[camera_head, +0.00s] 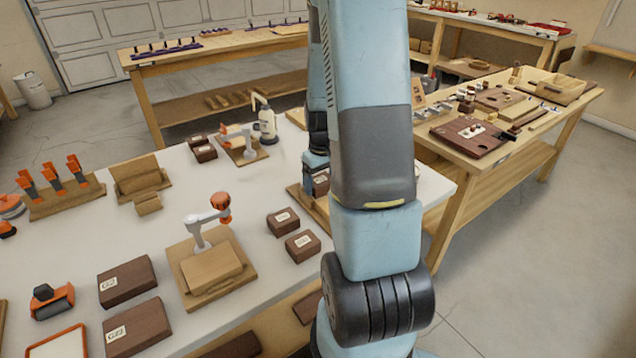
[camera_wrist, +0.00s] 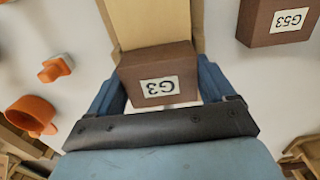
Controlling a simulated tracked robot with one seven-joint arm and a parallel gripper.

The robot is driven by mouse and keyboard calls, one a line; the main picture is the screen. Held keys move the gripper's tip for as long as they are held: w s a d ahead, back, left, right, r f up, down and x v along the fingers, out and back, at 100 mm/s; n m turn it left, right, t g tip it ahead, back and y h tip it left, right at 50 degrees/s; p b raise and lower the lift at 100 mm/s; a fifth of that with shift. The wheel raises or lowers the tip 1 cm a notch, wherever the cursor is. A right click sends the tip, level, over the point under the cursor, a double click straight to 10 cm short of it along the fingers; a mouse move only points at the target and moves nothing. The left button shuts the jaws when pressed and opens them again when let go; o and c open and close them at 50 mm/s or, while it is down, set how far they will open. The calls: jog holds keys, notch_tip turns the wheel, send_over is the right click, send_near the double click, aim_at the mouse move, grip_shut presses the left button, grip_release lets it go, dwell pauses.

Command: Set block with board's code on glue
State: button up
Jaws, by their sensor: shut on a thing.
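My gripper (camera_wrist: 160,80) is shut on a brown block (camera_wrist: 158,68), one blue finger on each side. The block's white label seems to read G3, turned in the picture. A pale wooden piece (camera_wrist: 150,20) lies just beyond and under the block in the wrist view; I cannot tell whether they touch. In the head view my gripper (camera_head: 317,166) is partly behind my arm, with the block (camera_head: 321,183) low over a wooden board (camera_head: 305,200). No glue and no code on that board can be made out. Another brown block (camera_wrist: 275,18) labelled G53 stands at upper right in the wrist view.
Brown labelled blocks (camera_head: 283,221) (camera_head: 302,246) stand left of my arm. A wooden board (camera_head: 245,285) with a white and orange clamp (camera_head: 212,215) is nearby. Larger blocks (camera_head: 126,281) (camera_head: 136,327) lie at front left. A second bench (camera_head: 530,120) stands right.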

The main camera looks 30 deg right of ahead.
dwell(0.4)
jog(key=o, duration=0.9)
jog(key=shift+r, duration=3.45)
